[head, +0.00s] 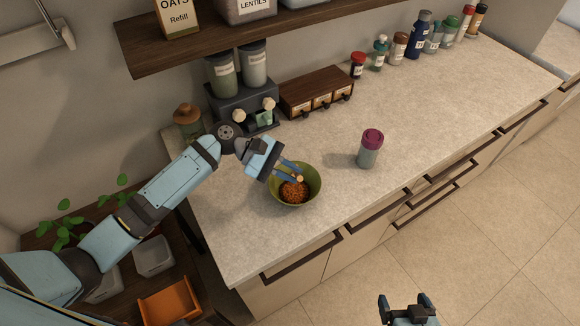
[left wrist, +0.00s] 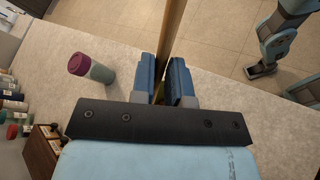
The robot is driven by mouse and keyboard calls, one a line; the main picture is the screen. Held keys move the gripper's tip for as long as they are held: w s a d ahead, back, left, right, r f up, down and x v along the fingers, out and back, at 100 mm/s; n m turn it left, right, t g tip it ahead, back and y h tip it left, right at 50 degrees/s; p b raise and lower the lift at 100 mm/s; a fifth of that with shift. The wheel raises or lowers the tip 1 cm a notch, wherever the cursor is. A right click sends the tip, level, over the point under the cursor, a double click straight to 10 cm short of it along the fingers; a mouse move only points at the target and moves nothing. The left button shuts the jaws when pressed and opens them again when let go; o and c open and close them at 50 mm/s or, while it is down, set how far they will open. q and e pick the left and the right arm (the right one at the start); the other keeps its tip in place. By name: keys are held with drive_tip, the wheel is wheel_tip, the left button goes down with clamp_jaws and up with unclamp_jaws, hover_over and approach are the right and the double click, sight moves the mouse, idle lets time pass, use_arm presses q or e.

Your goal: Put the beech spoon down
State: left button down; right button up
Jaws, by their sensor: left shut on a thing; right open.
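My left gripper (head: 287,172) is shut on the beech spoon (left wrist: 173,30), just above the green bowl (head: 314,186). In the left wrist view the spoon's wooden length stands between the blue fingers (left wrist: 171,82) and runs out of the top of the picture. In the head view only a small pale end of the spoon (head: 300,178) shows; the rest is hidden. The bowl holds orange-brown food (head: 293,192). My right gripper (head: 408,303) is open and empty, over the floor in front of the counter.
A jar with a purple lid (head: 369,150) stands on the pale counter (head: 450,110), right of the bowl. A dispenser (head: 243,108), a small drawer box (head: 316,92) and several bottles line the wall. The counter between the jar and the bottles is clear.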

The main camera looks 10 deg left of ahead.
use_arm(q)
drive_tip(key=shift+n+t, duration=0.5)
drive_tip(key=shift+t, duration=0.1)
drive_tip(key=f, duration=0.2)
drive_tip(key=f+b, duration=0.1)
drive_tip(key=f, duration=0.3)
drive_tip(key=shift+d+f+b, duration=0.2)
drive_tip(key=shift+d+b, duration=0.1)
drive_tip(key=shift+b, duration=0.1)
drive_tip(key=shift+f, duration=0.85)
drive_tip(key=c, duration=1)
unclamp_jaws()
drive_tip(key=shift+c, duration=0.2)
drive_tip(key=shift+r, duration=0.1)
